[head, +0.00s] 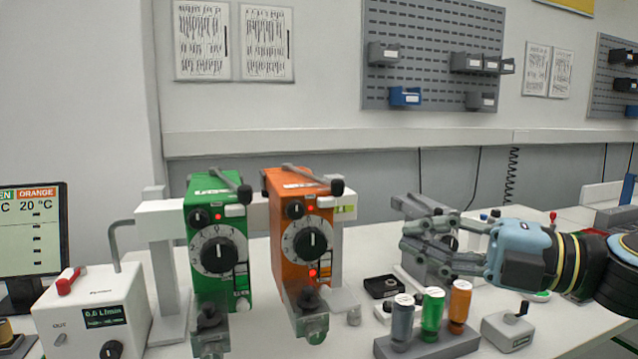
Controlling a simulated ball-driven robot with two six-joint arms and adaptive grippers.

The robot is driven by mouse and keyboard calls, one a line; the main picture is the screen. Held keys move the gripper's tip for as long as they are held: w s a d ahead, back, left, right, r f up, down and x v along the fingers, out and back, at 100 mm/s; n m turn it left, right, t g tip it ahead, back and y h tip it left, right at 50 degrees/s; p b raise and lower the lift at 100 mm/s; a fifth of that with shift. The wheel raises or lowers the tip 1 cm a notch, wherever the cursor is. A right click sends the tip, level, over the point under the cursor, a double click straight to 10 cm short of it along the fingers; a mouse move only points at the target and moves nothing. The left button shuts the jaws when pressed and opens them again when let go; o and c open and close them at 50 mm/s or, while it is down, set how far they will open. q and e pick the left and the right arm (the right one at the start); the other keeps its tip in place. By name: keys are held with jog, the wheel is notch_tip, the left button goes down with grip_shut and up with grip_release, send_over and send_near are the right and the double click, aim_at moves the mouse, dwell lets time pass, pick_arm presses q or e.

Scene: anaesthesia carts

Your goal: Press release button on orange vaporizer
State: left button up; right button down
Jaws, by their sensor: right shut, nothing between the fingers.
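The orange vaporizer (283,237) hangs upright on the rail stand, right of the green vaporizer (205,188). Its front has a large dial, a small black knob, a lit red spot above the dial and another red spot below it. A small pale button (326,202) sits at its upper right front; I cannot tell if this is the release button. A grey lever lies across its top. My right gripper (405,226) is shut and empty, to the right of the orange vaporizer and apart from it, fingers pointing left. My left gripper is not in view.
A rack (428,346) with grey, green and orange bottles stands below my right gripper. A grey device behind the gripper is partly hidden. A white flow box (92,312) and a monitor (32,232) stand at the left. Space between the orange vaporizer and my gripper looks clear.

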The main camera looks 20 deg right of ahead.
aim_at(327, 202)
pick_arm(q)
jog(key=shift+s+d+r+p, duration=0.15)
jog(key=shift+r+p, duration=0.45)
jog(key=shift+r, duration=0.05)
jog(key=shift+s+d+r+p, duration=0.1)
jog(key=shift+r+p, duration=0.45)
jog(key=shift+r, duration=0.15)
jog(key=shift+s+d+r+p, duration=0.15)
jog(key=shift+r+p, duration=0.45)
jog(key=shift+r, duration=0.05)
pick_arm(e)
jog(key=w+a+r, duration=0.1)
jog(key=w+a, duration=0.5)
jog(key=w, duration=0.4)
jog(key=shift+w+a, duration=0.25)
jog(key=shift+a, duration=0.1)
